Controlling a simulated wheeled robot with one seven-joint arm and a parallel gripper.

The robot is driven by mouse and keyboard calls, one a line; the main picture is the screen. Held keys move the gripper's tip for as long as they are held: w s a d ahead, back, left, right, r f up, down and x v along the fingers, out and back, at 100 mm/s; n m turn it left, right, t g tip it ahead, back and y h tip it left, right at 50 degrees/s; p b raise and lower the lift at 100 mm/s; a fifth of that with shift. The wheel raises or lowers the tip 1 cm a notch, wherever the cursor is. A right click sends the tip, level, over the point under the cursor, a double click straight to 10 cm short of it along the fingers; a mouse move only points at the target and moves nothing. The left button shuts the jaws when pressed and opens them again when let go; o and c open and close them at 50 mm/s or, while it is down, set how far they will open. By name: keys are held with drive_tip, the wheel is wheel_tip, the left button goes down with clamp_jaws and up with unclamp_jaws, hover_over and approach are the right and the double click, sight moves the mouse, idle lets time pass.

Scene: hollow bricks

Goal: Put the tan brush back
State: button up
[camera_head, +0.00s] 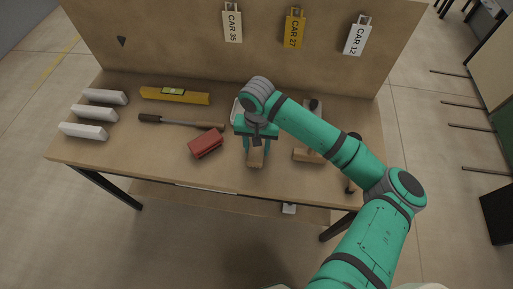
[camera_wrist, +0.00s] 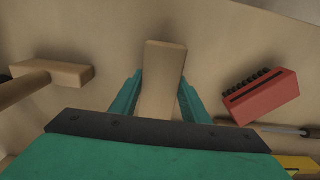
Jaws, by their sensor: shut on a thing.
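The tan brush (camera_wrist: 163,75) shows as a plain tan block between the two green fingers of my gripper (camera_wrist: 160,92) in the wrist view. My gripper is shut on it. In the head view my gripper (camera_head: 256,143) points down over the front middle of the workbench, with the tan brush (camera_head: 256,158) sticking out toward the front edge. Its bristles are hidden, and I cannot tell whether it touches the bench top.
A red brush (camera_head: 205,144) lies just left of my gripper. A wooden-headed tool (camera_head: 308,154) lies to the right. A long-handled tool (camera_head: 180,122), a yellow level (camera_head: 174,95) and white blocks (camera_head: 83,131) lie further left. A pegboard-like back panel (camera_head: 180,40) carries tags.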

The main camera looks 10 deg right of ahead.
drive_tip(key=shift+s+d+f, duration=0.15)
drive_tip(key=shift+d+f, duration=0.05)
drive_tip(key=shift+f, duration=0.15)
drive_tip(key=shift+f, duration=0.2)
drive_tip(key=o, duration=1.4)
drive_tip(key=shift+r, duration=0.1)
